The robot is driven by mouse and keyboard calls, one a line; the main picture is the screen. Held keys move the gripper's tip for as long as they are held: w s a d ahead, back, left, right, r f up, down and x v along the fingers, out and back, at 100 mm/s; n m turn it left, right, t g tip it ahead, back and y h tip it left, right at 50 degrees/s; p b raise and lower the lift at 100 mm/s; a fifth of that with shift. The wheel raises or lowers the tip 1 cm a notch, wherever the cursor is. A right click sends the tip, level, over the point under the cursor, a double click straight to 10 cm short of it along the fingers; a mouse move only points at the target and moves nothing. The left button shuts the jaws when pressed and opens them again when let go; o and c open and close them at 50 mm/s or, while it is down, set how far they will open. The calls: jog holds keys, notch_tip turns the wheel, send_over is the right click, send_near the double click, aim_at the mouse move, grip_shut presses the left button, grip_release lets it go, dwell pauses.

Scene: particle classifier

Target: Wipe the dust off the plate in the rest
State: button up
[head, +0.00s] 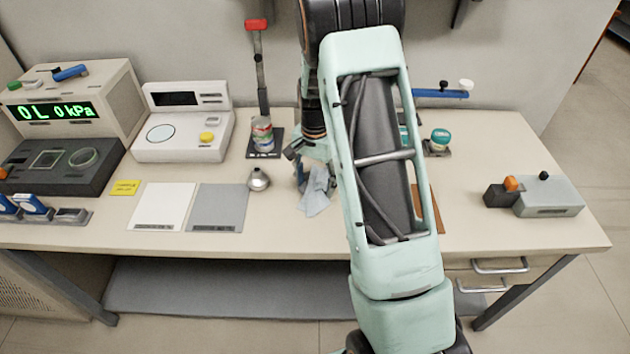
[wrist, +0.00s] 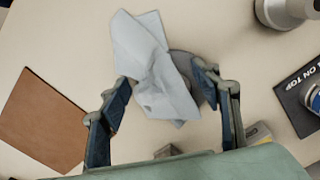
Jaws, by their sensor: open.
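A pale blue-grey wipe (head: 317,188) lies crumpled on the table, beside my arm in the head view. In the wrist view the wipe (wrist: 150,65) lies between my open fingers, partly over a grey round thing (wrist: 206,89). My gripper (wrist: 160,88) is open around the wipe, a finger on each side; I cannot tell whether they touch it. In the head view my arm hides most of the gripper. I cannot clearly pick out the plate in its rest; small blue-framed items stand in a grey holder (head: 48,215) at the left front edge.
A metal flask (head: 259,180) and a can on a black base (head: 264,152) stand left of the wipe. A brown mat (wrist: 42,120) lies on the other side, mostly behind my arm in the head view. White (head: 163,206) and grey (head: 218,206) mats lie left.

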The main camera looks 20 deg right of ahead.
jog(key=shift+s+f, duration=0.15)
jog(key=shift+f, duration=0.05)
jog(key=c, duration=0.9)
jog(key=shift+c, duration=0.6)
jog(key=shift+f, duration=0.1)
grip_shut()
jog(key=shift+a, duration=0.1)
jog(key=shift+r, duration=0.4)
jog(key=shift+w+r+p, duration=0.1)
jog(key=shift+w+p, duration=0.1)
jog(key=shift+p, duration=0.35)
